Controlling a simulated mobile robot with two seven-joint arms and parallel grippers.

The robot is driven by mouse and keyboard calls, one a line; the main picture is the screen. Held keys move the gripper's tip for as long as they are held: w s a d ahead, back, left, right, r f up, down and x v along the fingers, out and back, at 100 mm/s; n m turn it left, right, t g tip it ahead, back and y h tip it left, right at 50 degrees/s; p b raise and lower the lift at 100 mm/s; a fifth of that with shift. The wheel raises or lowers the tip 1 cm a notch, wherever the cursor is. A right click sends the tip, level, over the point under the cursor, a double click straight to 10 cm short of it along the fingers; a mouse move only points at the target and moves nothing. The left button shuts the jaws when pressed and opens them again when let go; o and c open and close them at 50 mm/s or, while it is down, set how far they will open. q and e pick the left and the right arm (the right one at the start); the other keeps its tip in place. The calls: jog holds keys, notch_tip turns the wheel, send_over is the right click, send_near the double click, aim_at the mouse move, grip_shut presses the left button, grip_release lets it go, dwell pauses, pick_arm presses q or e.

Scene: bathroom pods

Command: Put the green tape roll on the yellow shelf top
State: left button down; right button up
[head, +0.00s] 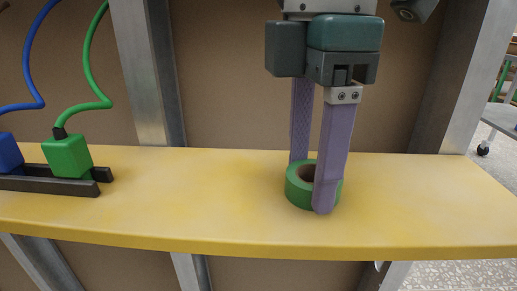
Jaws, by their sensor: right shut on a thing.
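The green tape roll (299,193) lies flat on the yellow shelf top (200,210), right of the middle. Its round brown core hole faces up. My right gripper (311,188) points down from above, with two long purple fingers around the roll. The fingers are shut on the roll, one at the front and one at the back. The front finger covers part of the roll's right side. My left gripper is not in the head view.
At the left of the shelf, a green plug (67,157) and a blue plug (9,153) with cords sit in a dark rack (55,185). Metal posts (150,75) and brown panels stand behind. The shelf between rack and roll is clear, as is the right end.

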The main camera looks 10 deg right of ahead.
aim_at(309, 173)
jog(key=o, duration=1.3)
jog(key=shift+o, duration=0.2)
notch_tip(309, 173, up, 7)
jog(key=p, duration=0.2)
jog(key=shift+f+p, duration=0.1)
jog(key=shift+p, duration=0.25)
jog(key=shift+r, duration=0.5)
